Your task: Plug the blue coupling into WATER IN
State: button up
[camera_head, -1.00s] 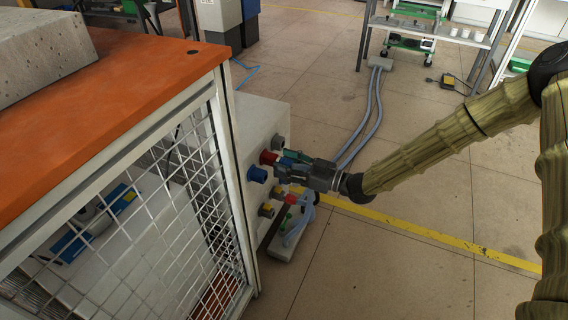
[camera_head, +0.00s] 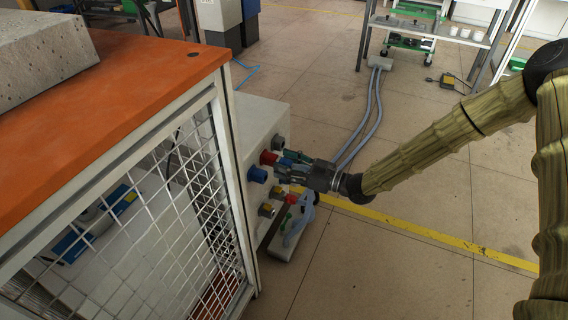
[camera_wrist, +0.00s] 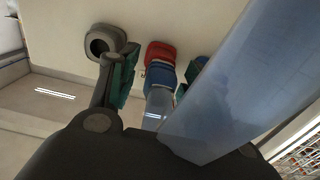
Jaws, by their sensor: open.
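My gripper (camera_head: 284,167) is open at the front of the pale cabinet (camera_head: 263,120), among its ports. In the wrist view the blue coupling (camera_wrist: 160,74) lies between my spread fingers, directly in front of a red port (camera_wrist: 160,51). Its pale hose (camera_wrist: 158,105) runs back toward my palm. I cannot tell how deep the coupling sits or whether the fingers touch it. One green-padded finger (camera_wrist: 121,76) is left of it; the other is mostly hidden by a large translucent blue hose (camera_wrist: 245,75). The red port also shows in the head view (camera_head: 268,157). No WATER IN label is readable.
A grey port (camera_wrist: 103,42) is left of the red one. A blue port (camera_head: 257,174) and yellow port (camera_head: 266,210) are lower on the cabinet. Another red coupling (camera_head: 291,198) and hoses hang below my gripper. A mesh-sided orange-topped bench (camera_head: 130,95) stands close left.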

aim_at(293, 167)
dwell(0.3)
grip_shut()
jog(key=shift+d, duration=0.15)
jog(key=shift+p+v, duration=1.05)
jog(key=shift+v, duration=1.8)
jog(key=s+f+b, duration=0.2)
jog(key=f, duration=0.8)
jog(key=s+d+f+b, duration=0.1)
jog(key=s+f+b, duration=0.1)
jog(key=f, duration=0.9)
jog(key=shift+s+f, duration=0.3)
jog(key=shift+s, duration=0.05)
